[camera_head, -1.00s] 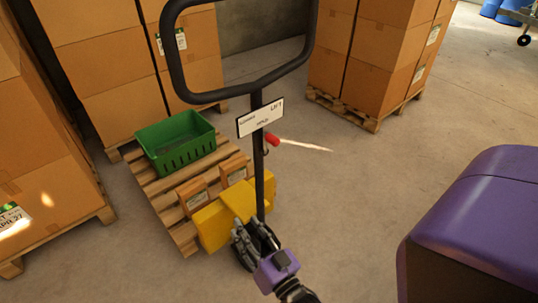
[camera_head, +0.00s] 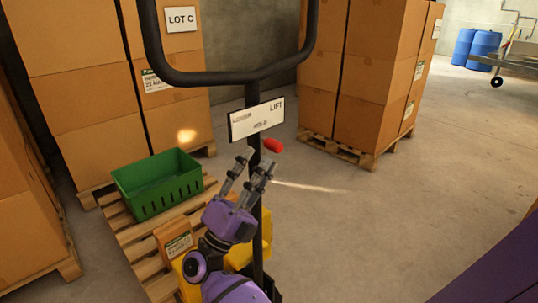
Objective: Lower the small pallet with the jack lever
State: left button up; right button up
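My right gripper (camera_head: 257,158) is raised in front of the post, just below and left of the red grip. Its two fingers point up and are apart, with nothing seen between them. The small wooden pallet (camera_head: 119,222) sits on the yellow jack (camera_head: 241,255), partly hidden by my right arm. My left gripper is not in view.
A green crate (camera_head: 158,184) and a small carton (camera_head: 176,242) rest on the small pallet. Tall carton stacks on pallets stand at the left, behind, and at the back right (camera_head: 365,85). Blue barrels (camera_head: 476,48) stand far right. The floor at right is clear.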

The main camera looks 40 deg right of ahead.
jog(key=shift+x, duration=2.1)
grip_shut()
